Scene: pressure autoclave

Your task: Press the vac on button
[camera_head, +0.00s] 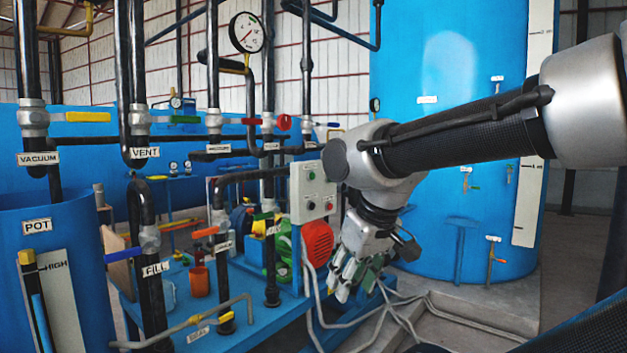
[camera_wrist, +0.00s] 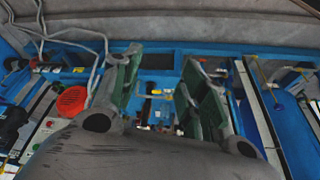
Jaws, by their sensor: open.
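A light grey control box (camera_head: 313,192) stands on a post left of my arm in the head view. It carries a green button (camera_head: 311,176), a red button (camera_head: 328,206) and a dark one. Their labels are too small to read, so I cannot tell which is vac on. Part of the box (camera_wrist: 42,132) shows at the lower left of the wrist view. My gripper (camera_head: 356,280) hangs low, right of and below the box, pointing down and apart from it. In the wrist view its fingers (camera_wrist: 161,62) are spread, with nothing between them.
A red round motor cover (camera_head: 317,243) sits just below the box. Pipes with coloured valve handles (camera_head: 205,232) fill the left. A large blue tank (camera_head: 450,120) stands behind my arm. Grey hoses (camera_head: 400,310) lie on the floor. A pressure gauge (camera_head: 247,33) is above.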

